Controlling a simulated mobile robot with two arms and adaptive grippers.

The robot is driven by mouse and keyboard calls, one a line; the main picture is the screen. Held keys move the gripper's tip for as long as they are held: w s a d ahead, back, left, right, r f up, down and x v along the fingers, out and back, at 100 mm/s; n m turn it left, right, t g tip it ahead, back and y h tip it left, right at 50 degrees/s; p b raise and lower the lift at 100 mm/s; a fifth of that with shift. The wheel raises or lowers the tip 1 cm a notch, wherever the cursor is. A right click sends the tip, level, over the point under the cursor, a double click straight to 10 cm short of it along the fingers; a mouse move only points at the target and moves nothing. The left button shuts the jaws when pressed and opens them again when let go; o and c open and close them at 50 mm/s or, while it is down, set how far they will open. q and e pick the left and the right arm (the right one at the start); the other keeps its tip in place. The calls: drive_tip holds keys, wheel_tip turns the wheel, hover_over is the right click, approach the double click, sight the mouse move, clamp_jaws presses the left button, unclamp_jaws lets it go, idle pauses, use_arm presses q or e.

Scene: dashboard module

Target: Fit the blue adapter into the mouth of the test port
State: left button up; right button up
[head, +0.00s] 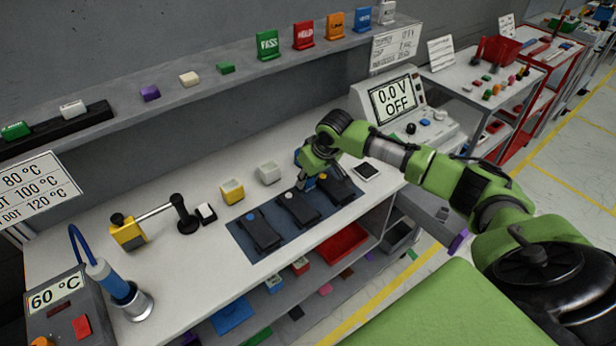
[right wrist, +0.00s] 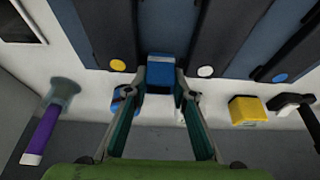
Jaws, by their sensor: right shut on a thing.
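My right gripper (right wrist: 160,72) is shut on the blue adapter (right wrist: 160,68), a small block held between its two fingertips. In the head view my right gripper (head: 309,184) is over the far end of the dark modules, and only a sliver of blue shows there. Another blue piece (right wrist: 127,98) lies beyond the left finger in the wrist view; it also shows behind my gripper in the head view (head: 298,155). I cannot tell for sure which thing is the test port, and no mouth shows clearly. My left gripper is not in view.
Several dark modules (head: 261,231) lie on a blue mat. A yellow box (head: 232,191) and a pale box (head: 268,173) stand behind it. A meter (head: 400,101) reads 0.0 V OFF. A purple-handled piece (right wrist: 42,135) shows in the wrist view.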

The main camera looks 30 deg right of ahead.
drive_tip(key=o, duration=0.7)
drive_tip(key=shift+f, duration=0.15)
drive_tip(key=shift+c, duration=0.2)
drive_tip(key=o, duration=0.4)
